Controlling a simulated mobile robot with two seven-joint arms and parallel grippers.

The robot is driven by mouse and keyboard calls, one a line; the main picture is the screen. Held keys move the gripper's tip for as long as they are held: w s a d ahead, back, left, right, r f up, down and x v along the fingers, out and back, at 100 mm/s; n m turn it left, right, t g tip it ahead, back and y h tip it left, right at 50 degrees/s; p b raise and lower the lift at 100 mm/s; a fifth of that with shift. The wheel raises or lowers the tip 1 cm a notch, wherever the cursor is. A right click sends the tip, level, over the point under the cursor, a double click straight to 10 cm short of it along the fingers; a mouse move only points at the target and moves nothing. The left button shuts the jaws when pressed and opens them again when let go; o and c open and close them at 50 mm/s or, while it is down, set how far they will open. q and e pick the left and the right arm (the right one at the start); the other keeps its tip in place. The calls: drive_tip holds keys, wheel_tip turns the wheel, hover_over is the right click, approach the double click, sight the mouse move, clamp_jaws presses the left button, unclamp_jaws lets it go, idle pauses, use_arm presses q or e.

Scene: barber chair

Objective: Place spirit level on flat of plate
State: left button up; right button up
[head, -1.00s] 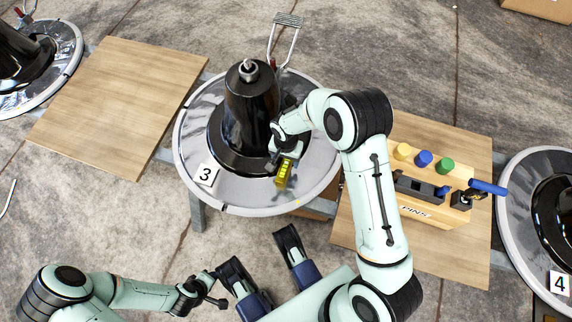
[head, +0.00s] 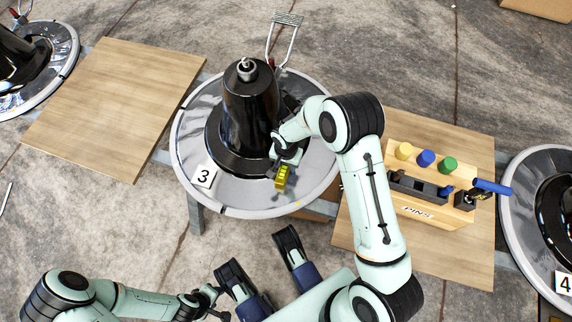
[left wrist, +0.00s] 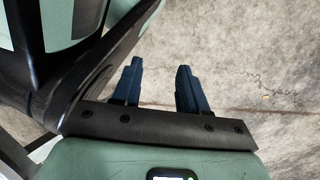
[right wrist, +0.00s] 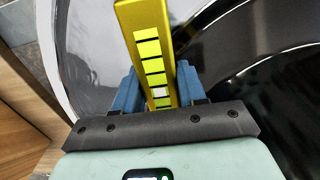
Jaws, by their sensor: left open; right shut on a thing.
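The yellow spirit level (head: 282,177) is held by my right gripper (head: 284,161), over the front part of the round metal plate (head: 250,195) marked 3. In the right wrist view the level (right wrist: 148,50) stands lengthwise between the blue fingers (right wrist: 152,90), with the plate's shiny surface (right wrist: 90,50) behind it. I cannot tell whether the level touches the plate. A black conical column (head: 250,110) rises from the plate's middle. My left gripper (left wrist: 155,85) is open and empty above the concrete floor in the left wrist view.
A wooden board (head: 115,105) lies left of the plate. Another board (head: 360,225) at right carries a wooden pin block (head: 430,207) with coloured pins and a blue-handled tool (head: 490,187). More round plates stand at the far left and right. A footrest (head: 287,30) sticks out behind the column.

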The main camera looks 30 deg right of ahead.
use_arm(q)
drive_tip(key=w+d+r+t+p, duration=0.2)
drive_tip(key=w+r+p, duration=0.3)
drive_tip(key=r, duration=0.3)
drive_tip(key=shift+w+d+r+m+p, duration=0.15)
drive_tip(key=shift+d+r+m+p, duration=0.15)
drive_tip(key=shift+p, duration=0.1)
use_arm(e)
wheel_tip(320, 180, up, 20)
